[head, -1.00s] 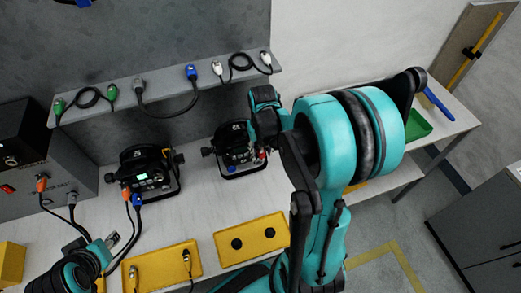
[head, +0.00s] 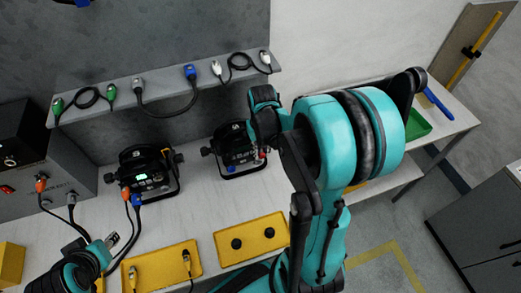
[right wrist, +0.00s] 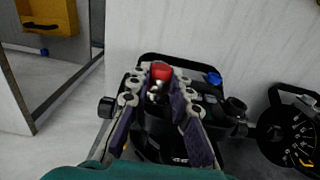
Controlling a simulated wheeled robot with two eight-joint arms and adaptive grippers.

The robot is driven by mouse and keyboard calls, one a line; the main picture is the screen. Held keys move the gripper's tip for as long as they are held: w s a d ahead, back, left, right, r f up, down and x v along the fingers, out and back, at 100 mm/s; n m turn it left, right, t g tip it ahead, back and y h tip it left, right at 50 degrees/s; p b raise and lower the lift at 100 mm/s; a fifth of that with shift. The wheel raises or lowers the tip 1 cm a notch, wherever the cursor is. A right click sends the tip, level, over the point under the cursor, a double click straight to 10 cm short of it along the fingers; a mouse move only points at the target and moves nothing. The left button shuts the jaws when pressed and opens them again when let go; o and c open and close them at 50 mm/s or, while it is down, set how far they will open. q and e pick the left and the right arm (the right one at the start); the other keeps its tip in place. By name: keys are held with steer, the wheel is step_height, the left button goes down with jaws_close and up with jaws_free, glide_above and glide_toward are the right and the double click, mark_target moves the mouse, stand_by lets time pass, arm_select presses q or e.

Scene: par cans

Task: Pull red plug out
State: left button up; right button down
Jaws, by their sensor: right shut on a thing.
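A red plug (right wrist: 160,72) shows in the right wrist view between the fingertips of my right gripper (right wrist: 158,88), which is shut on it. It is at the back of a black par can (right wrist: 150,62); whether it is still seated in its socket is hidden by the fingers. In the head view this par can (head: 232,158) stands on the bench, with my right gripper (head: 263,152) at its right side. The plug is mostly hidden there. My left gripper (head: 112,240) is at the lower left, over the bench; its jaw opening is unclear.
A second par can (head: 148,178) with orange and blue plugs stands to the left. Yellow trays (head: 165,265) lie in front. A grey shelf (head: 165,87) with cables runs behind. A blue connector (right wrist: 213,78) sits beside the red plug. A green tray (head: 416,124) is at right.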

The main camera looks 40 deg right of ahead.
steer(key=shift+s, duration=0.2)
steer(key=shift+s+a, duration=0.35)
steer(key=shift+s, duration=0.6)
steer(key=shift+s+a, duration=0.3)
steer(key=shift+s, duration=0.6)
steer(key=shift+s, duration=0.1)
